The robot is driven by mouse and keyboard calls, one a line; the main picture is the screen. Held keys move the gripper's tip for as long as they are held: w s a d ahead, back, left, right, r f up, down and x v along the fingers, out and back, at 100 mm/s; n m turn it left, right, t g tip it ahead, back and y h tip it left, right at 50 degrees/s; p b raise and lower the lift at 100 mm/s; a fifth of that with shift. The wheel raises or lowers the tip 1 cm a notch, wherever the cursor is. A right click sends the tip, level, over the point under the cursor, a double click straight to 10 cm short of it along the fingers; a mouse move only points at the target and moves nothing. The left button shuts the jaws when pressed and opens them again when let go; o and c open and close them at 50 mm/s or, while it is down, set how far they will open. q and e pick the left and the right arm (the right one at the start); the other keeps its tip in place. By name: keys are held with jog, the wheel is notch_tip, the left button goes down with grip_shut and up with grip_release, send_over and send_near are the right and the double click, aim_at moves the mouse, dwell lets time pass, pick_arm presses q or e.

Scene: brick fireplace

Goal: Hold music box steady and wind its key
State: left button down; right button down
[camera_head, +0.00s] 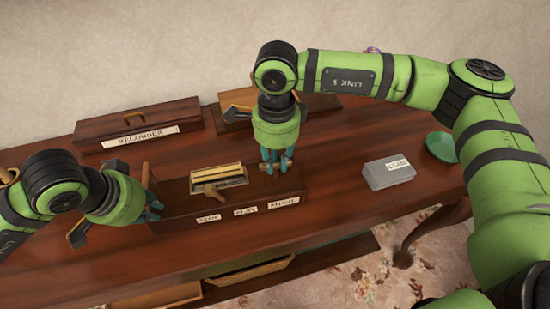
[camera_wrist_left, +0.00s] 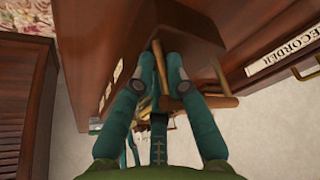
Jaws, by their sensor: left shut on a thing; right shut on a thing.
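The music box (camera_head: 175,213) is a long dark wooden box on the table, with a brass-coloured mechanism (camera_head: 231,175) on top and white labels along its front. It also shows in the left wrist view (camera_wrist_left: 120,35). My left gripper (camera_head: 155,212) is at the box's left end. In the left wrist view its fingertips (camera_wrist_left: 160,68) are shut around a brown wooden piece (camera_wrist_left: 157,55), which looks like the key. My right gripper (camera_head: 276,168) points down at the box's right part and is shut; its fingers hide exactly what part they grip.
A dark box labelled RECORDER (camera_head: 138,123) stands behind at the left. Another wooden box (camera_head: 318,107) is behind my right gripper. A grey labelled box (camera_head: 388,174) and a green dish (camera_head: 441,146) are at the right. The table (camera_head: 335,215) is clear between them and the music box.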

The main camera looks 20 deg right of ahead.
jog(key=m, duration=0.3)
jog(key=shift+m, duration=0.4)
jog(key=m, duration=0.4)
jog(key=shift+w+a+m, duration=0.1)
jog(key=shift+m, duration=0.2)
jog(key=m, duration=0.4)
jog(key=shift+w+m, duration=0.1)
jog(key=shift+m, duration=0.2)
jog(key=m, duration=0.3)
jog(key=shift+w+m, duration=0.1)
jog(key=shift+m, duration=0.2)
jog(key=m, duration=0.9)
jog(key=shift+w, duration=0.1)
jog(key=m, duration=0.4)
pick_arm(q)
jog(key=shift+a, duration=0.1)
pick_arm(e)
jog(key=shift+d+m, duration=0.2)
jog(key=shift+m, duration=1.7)
